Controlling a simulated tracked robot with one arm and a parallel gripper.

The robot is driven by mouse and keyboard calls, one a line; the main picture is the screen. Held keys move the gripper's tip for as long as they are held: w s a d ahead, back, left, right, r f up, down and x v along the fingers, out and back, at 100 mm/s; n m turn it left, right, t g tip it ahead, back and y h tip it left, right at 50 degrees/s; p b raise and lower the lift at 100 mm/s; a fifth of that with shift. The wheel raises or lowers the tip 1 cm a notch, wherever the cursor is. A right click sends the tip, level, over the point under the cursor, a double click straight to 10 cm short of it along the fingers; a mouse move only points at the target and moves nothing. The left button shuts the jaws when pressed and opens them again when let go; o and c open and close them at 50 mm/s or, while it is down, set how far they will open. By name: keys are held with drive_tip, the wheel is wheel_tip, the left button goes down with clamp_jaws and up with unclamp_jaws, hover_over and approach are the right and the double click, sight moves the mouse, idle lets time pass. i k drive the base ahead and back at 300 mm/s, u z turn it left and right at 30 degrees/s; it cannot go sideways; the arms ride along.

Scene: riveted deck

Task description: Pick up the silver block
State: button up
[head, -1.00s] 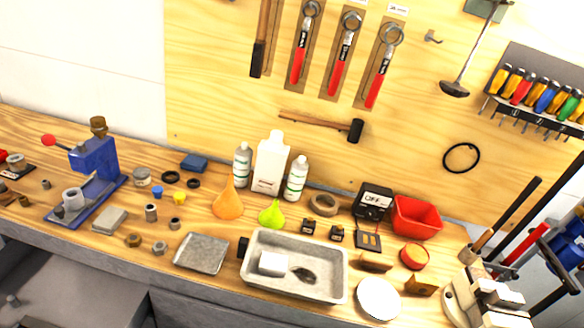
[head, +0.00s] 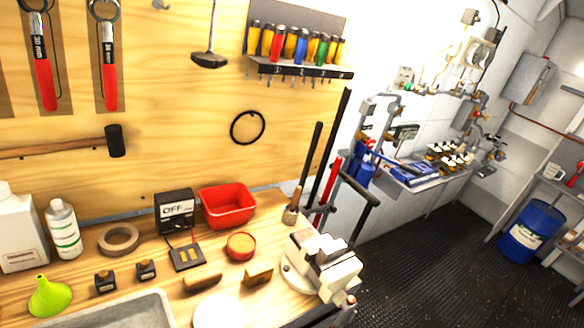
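I cannot pick out a silver block in the head view now. The workbench (head: 130,268) fills the lower left, and the objects on it show no plain silver block. A metal tray (head: 115,312) is cut off by the bottom edge. My gripper is not in view.
A pale vise (head: 322,265) stands at the bench's right end. A red bin (head: 227,206), a black OFF box (head: 174,210), a tape roll (head: 118,239), a green funnel (head: 50,297) and white bottles (head: 63,228) crowd the bench. Dark floor (head: 430,265) lies open at right, before a blue drum (head: 532,230).

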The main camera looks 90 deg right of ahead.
sight(334, 250)
drive_tip(key=z, duration=2.45)
drive_tip(key=k, duration=0.85)
drive_tip(key=z, duration=0.05)
drive_tip(key=i, duration=0.9)
drive_tip(key=u, duration=0.55)
